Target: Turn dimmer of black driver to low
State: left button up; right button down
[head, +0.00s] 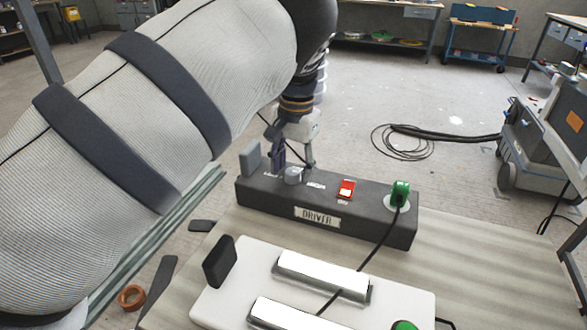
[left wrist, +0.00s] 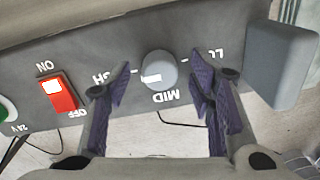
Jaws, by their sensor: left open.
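The black driver (head: 262,198) is a long dark box with a "DRIVER" label, standing on the table. Its dimmer (head: 293,174) is a round grey knob on the top face. In the left wrist view the dimmer (left wrist: 160,66) has a white mark on its left side, facing the partly hidden high label; MID is below and LO to the right. My left gripper (head: 293,160) is over the dimmer end of the box. In the left wrist view its open fingers (left wrist: 159,78) lie either side of the knob; contact cannot be told. My right gripper is out of view.
A red switch (head: 346,189) and a green plug (head: 400,194) sit right of the dimmer. A grey upright block (head: 250,160) stands at the box's left end. A white board (head: 232,288) with bright bars lies in front; a black cable runs to it.

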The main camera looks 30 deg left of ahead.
pick_arm(q)
jog(key=shift+f, duration=0.35)
jog(key=shift+c, duration=0.3)
jog(key=c, duration=1.1)
